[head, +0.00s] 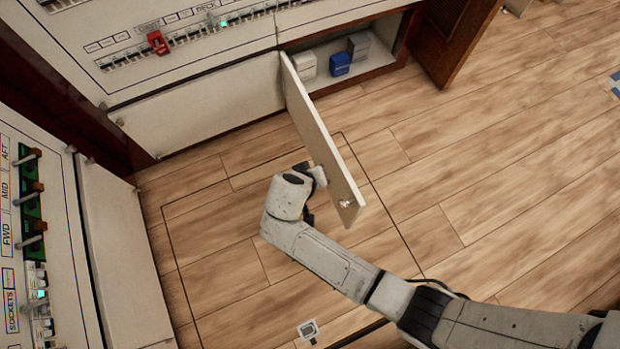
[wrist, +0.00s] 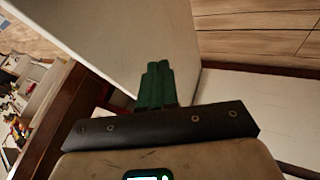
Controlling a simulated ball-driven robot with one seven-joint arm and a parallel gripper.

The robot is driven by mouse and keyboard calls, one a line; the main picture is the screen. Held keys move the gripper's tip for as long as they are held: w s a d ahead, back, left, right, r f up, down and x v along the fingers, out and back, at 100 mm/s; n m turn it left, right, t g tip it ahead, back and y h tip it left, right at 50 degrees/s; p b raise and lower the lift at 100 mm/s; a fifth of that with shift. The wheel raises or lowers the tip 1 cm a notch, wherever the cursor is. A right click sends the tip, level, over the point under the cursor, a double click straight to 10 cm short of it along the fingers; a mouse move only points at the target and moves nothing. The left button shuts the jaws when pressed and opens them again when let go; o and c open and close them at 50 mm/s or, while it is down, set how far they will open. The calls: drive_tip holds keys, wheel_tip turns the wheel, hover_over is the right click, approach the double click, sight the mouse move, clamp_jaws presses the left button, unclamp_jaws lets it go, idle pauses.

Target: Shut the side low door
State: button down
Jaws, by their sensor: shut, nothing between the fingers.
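A white low door (head: 325,145) stands swung wide open from the far cabinet, jutting out over the floor. A small metal latch (head: 346,203) shows near its free end. My gripper (head: 308,168) is at the left face of this door, toward its free end; it looks very close, but contact cannot be made out. In the wrist view the green fingers (wrist: 157,84) are shut together and empty, beside the pale door panel (wrist: 105,40). The fingertips are partly hidden in the head view.
The open compartment (head: 385,62) holds a blue box (head: 340,64) and pale boxes (head: 358,46). A closed white panel (head: 200,107) is left of it. A breaker cabinet (head: 30,225) stands at the left. A brown wooden door (head: 455,38) is at top right. The wood floor (head: 500,150) on the right is clear.

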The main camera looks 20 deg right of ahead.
sight(334, 165)
drive_tip(key=shift+d+f, duration=0.15)
drive_tip(key=shift+d, duration=2)
drive_tip(key=shift+d, duration=0.1)
